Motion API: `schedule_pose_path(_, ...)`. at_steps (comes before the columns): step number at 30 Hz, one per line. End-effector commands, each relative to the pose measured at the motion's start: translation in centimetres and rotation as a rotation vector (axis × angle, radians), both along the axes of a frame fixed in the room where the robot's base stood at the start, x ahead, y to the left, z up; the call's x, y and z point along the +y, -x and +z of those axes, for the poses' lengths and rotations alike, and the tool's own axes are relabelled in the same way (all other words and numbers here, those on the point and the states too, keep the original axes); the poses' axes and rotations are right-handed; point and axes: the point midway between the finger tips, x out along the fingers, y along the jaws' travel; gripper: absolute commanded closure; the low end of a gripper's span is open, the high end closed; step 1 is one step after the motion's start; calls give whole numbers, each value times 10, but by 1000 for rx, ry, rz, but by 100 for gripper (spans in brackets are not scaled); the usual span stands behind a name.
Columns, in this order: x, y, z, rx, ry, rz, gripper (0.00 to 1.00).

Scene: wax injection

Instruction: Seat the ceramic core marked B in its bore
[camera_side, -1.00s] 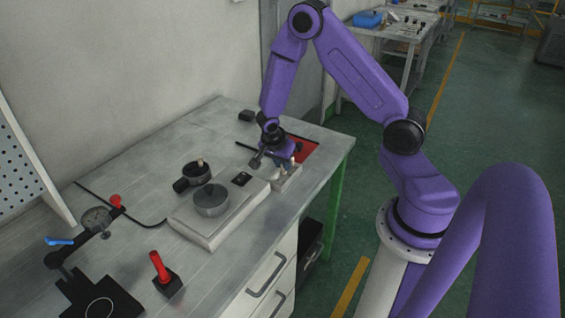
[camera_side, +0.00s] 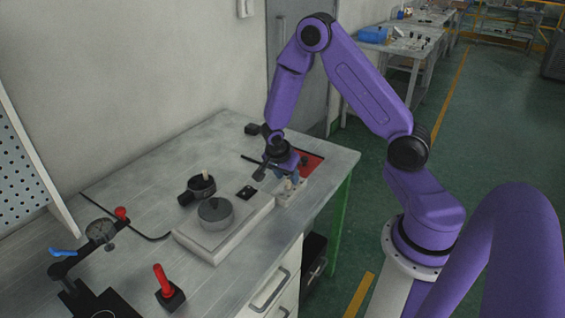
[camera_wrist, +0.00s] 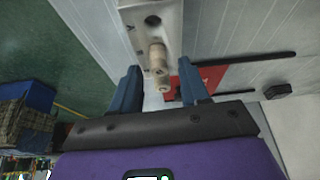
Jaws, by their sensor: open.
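My gripper (camera_side: 281,170) is above the small pale block (camera_side: 291,194) at the bench's right end. In the wrist view its two blue fingers (camera_wrist: 160,92) are open and apart. Tan ceramic cores show there, one at the block (camera_wrist: 157,56) and one nearer me between the fingertips (camera_wrist: 163,82). Neither looks gripped. The block also shows in the wrist view (camera_wrist: 139,31), with a dark empty hole at its far end. A tan core (camera_side: 289,183) shows below the gripper in the side view. No letter B is readable, so I cannot tell which core it is.
A red mat (camera_side: 313,160), dial gauge (camera_side: 101,231) and red-handled stand (camera_side: 165,284) are on the bench.

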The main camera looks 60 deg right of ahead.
Motion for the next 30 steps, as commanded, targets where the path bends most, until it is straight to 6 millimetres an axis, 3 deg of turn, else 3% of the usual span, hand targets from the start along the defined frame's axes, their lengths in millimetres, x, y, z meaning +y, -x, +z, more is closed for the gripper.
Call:
schedule_pose_path(15,33,2,76,-3,-2,1,55)
schedule_pose_path(25,44,4,101,4,-2,16,55)
schedule_pose_path(30,66,15,113,56,-22,210,55)
